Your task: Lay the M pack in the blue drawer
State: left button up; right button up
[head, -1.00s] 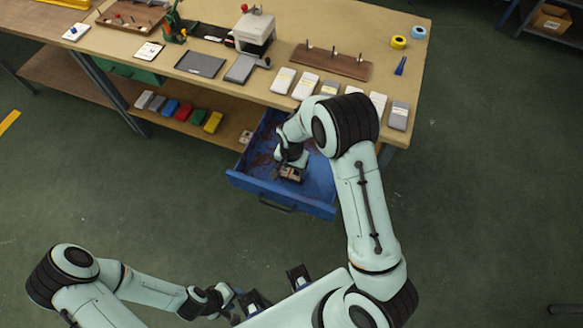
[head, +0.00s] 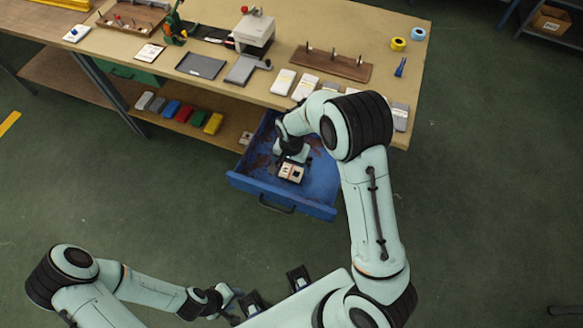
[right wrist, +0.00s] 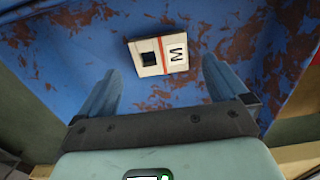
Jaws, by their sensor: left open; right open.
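The M pack (right wrist: 158,54) is a small white pack with a dark square and a letter M. It lies flat on the worn floor of the open blue drawer (head: 240,181); it also shows in the head view (head: 291,172). My right gripper (right wrist: 160,85) is open above the drawer floor. Its two fingers stand apart to either side, with the pack beyond them and apart from both. In the head view my right gripper (head: 293,157) is partly hidden by its own arm. My left gripper (head: 240,304) is open and empty, low in the picture, away from the bench.
The wooden bench (head: 215,90) stands behind the drawer, with several white and grey packs (head: 306,87) near its front edge and a peg board (head: 332,63). Coloured packs (head: 184,112) lie on the lower shelf. The green floor in front is clear.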

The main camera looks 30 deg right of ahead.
aim_at(291, 173)
pick_arm(q)
jog(key=shift+w+r, duration=0.2)
jog(key=shift+r, duration=0.2)
pick_arm(e)
notch_tip(291, 173, up, 8)
jog(key=shift+f, duration=0.15)
